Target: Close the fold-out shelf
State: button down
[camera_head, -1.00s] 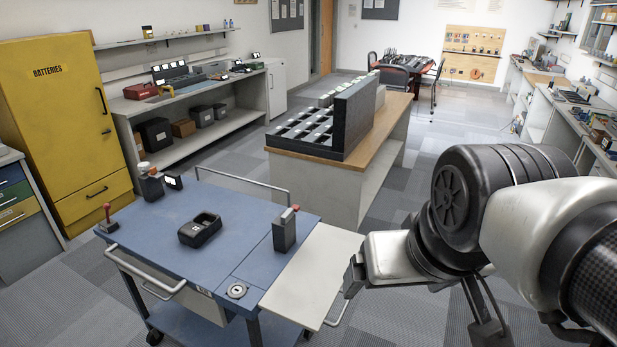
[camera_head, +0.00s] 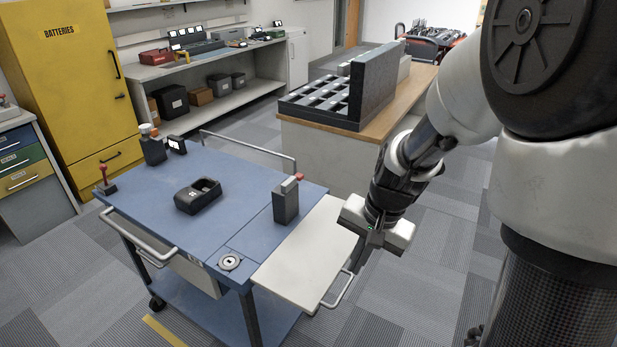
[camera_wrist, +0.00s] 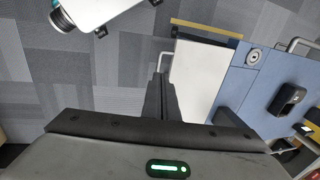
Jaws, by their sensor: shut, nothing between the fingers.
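The fold-out shelf (camera_head: 305,252) is a white panel at the right end of the blue cart (camera_head: 240,205). It stands out roughly level with the blue top, with a metal bar handle (camera_head: 340,290) at its outer edge. In the wrist view the dark fingers (camera_wrist: 160,82) are together and empty, beside the white shelf (camera_wrist: 200,78). I cannot tell whether they touch it. The shelf's underside is hidden.
A wooden-topped counter (camera_head: 400,105) stands behind my arm. The carpet (camera_head: 410,300) right of the shelf is clear.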

aim_at(337, 303)
jog(key=b+x, duration=0.2)
jog(key=x, duration=1.3)
jog(key=shift+s+b, duration=0.1)
jog(key=shift+b, duration=0.3)
